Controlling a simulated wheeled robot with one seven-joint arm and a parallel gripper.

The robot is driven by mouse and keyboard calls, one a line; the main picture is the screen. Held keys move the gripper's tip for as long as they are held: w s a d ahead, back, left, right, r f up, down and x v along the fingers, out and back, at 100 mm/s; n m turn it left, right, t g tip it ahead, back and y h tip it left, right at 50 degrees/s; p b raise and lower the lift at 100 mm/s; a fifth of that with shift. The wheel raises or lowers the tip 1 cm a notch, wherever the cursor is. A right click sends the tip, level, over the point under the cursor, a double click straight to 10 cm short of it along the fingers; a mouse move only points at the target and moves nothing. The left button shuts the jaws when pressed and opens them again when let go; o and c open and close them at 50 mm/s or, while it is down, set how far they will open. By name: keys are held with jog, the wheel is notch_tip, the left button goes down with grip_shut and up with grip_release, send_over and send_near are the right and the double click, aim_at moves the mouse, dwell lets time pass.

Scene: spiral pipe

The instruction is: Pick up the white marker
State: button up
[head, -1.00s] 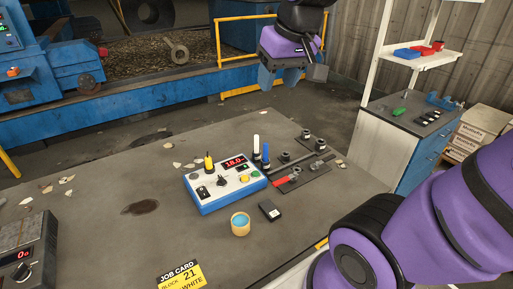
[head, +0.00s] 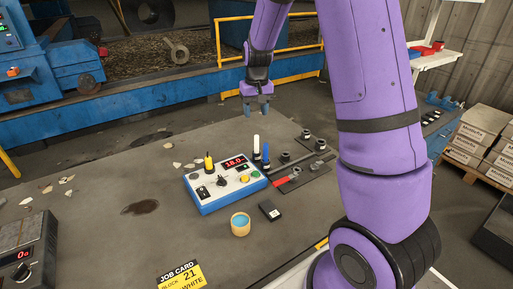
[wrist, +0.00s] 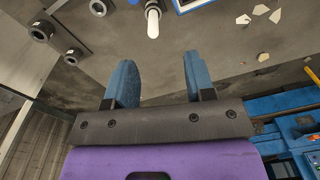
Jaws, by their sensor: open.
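The white marker (head: 256,144) stands upright behind the right end of the blue control box (head: 226,188), next to a blue marker (head: 266,152). A yellow marker (head: 209,163) stands at the box's back left. My gripper (head: 257,112) is open and empty, above and behind the white marker and apart from it. In the wrist view the white marker (wrist: 153,22) shows at the top, beyond and between the two blue fingers (wrist: 160,75). The blue marker is cut off at the top edge there.
Dark fittings and a red-handled tool (head: 287,178) lie right of the box. A yellow cup (head: 240,224) with blue inside and a small black device (head: 269,210) stand in front. A job card (head: 181,274) reads block 21, white. The table's left middle is mostly clear.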

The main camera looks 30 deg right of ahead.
aim_at(256, 142)
jog(key=shift+g, duration=0.3)
jog(key=f, duration=0.1)
jog(key=w+d+f, duration=0.1)
jog(key=f, duration=0.2)
jog(key=shift+w+d, duration=0.2)
jog(key=shift+w, duration=0.15)
notch_tip(256, 142, down, 6)
jog(key=shift+w+d+r, duration=0.1)
jog(key=shift+w+d+f, duration=0.1)
jog(key=shift+w+f, duration=0.05)
jog(key=shift+f, duration=1.15)
jog(key=shift+w+d+f, duration=0.1)
jog(key=shift+w+f, duration=0.05)
jog(key=shift+f, duration=1.1)
grip_shut()
